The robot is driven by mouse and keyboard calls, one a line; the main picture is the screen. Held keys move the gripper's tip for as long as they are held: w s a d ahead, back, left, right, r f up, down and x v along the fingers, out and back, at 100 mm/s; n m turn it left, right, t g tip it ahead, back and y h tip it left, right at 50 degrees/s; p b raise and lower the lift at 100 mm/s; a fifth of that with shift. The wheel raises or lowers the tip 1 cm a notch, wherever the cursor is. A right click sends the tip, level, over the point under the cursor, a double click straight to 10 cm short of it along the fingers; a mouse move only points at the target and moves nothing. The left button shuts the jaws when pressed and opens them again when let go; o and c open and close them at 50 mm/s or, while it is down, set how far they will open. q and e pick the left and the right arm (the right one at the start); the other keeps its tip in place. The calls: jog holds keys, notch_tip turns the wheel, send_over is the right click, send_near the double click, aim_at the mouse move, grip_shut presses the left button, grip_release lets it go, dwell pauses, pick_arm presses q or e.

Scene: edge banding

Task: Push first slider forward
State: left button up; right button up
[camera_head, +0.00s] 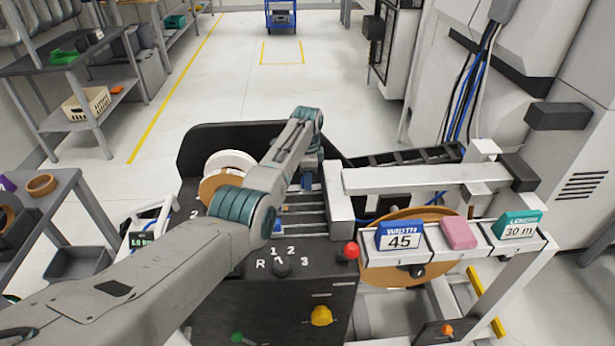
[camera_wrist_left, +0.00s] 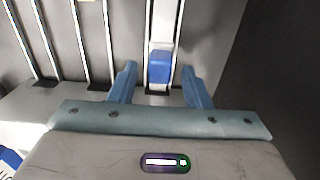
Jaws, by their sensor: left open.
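My left gripper (camera_head: 306,181) hangs over the far end of the slotted slider panel (camera_head: 305,215) in the head view. In the left wrist view its two blue fingers (camera_wrist_left: 159,76) are open. A blue slider block (camera_wrist_left: 159,60) sits between them on a pale rail, with a visible gap to each finger. Several more parallel rails (camera_wrist_left: 107,40) run to the left of it. In the head view my left arm hides part of the panel, and another bit of blue (camera_head: 279,208) shows beside the forearm. My right gripper is not in view.
The black machine carries a dial (camera_head: 282,267), a red knob (camera_head: 351,251) and a yellow knob (camera_head: 321,316). A white beam (camera_head: 420,180) stands right of the panel. Width and length signs (camera_head: 400,236) are at the right.

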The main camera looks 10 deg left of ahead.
pick_arm(q)
notch_tip(320, 180, up, 11)
jog(key=b, duration=0.1)
jog(key=shift+f, duration=0.2)
